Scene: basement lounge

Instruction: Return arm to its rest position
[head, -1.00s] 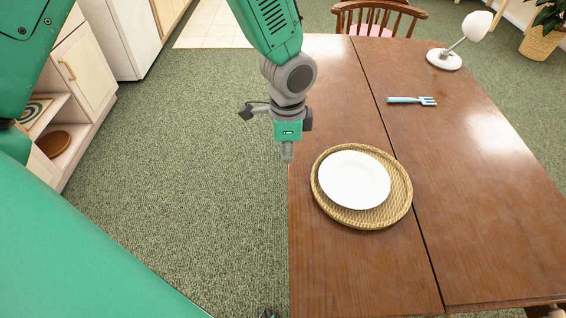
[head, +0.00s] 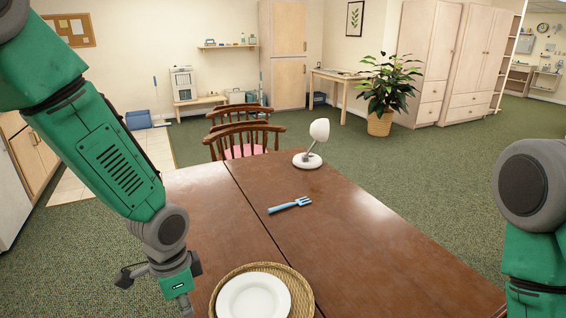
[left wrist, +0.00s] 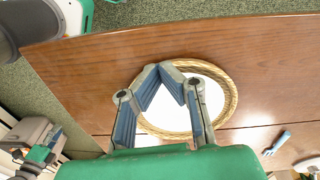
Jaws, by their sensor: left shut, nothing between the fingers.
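My left arm comes in from the left in the head view, and its gripper (head: 186,308) hangs at the near left edge of the table, beside the plate. In the left wrist view the left gripper (left wrist: 172,72) has its fingertips together with nothing between them. It shows in front of the white plate (left wrist: 178,105). The white plate (head: 253,299) lies on a round woven mat (head: 302,291) on the wooden table (head: 330,230). My right arm shows at the right edge of the head view; its gripper is out of view.
A blue fork (head: 290,205) lies mid-table. A white lamp (head: 309,158) stands at the far end. Wooden chairs (head: 243,140) stand behind the table. A potted plant (head: 381,123) is on the floor farther back. Green carpet surrounds the table.

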